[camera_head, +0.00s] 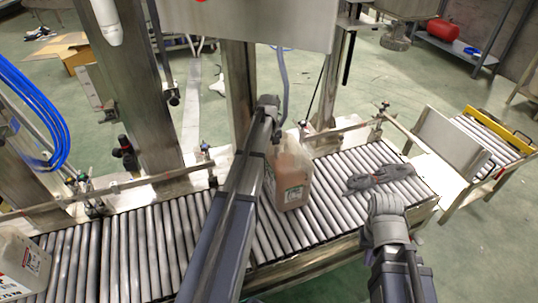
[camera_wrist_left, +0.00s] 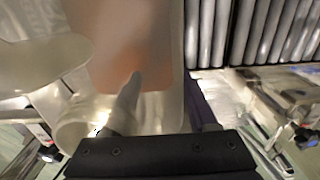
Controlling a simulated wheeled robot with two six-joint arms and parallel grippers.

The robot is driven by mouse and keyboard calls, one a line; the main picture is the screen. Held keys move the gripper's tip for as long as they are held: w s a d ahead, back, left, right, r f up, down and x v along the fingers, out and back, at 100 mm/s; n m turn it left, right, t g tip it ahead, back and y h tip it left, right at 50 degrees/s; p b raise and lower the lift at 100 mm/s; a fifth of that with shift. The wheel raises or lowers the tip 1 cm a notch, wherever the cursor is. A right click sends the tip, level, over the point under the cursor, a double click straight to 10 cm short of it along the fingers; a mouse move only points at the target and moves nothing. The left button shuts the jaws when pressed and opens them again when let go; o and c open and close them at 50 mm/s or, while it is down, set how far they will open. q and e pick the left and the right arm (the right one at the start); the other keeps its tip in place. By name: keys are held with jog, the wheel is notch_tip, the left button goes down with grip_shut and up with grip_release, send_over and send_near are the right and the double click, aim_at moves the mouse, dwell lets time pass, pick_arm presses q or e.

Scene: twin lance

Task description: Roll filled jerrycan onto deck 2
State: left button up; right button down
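A translucent jerrycan (camera_head: 290,178) with pinkish-orange contents and a label stands upright on the roller conveyor. My left arm crosses in front of its left side. My left gripper (camera_head: 268,106) is at the jerrycan's upper left, partly hidden by its own arm. In the left wrist view the jerrycan (camera_wrist_left: 125,50) fills the upper left, very close to the gripper (camera_wrist_left: 130,105). Whether the fingers touch or hold it is unclear. My right gripper (camera_head: 388,208) is over the conveyor's near right end, apart from the jerrycan; its fingertips are not clear.
A low wheeled roller deck with a yellow edge (camera_head: 490,125) stands beyond the conveyor's right end. Another jerrycan (camera_head: 22,262) stands at far left. Steel posts and guide rails line the far side.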

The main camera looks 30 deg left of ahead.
pick_arm(q)
grip_shut()
jog(key=shift+d, duration=0.1)
dwell(0.4)
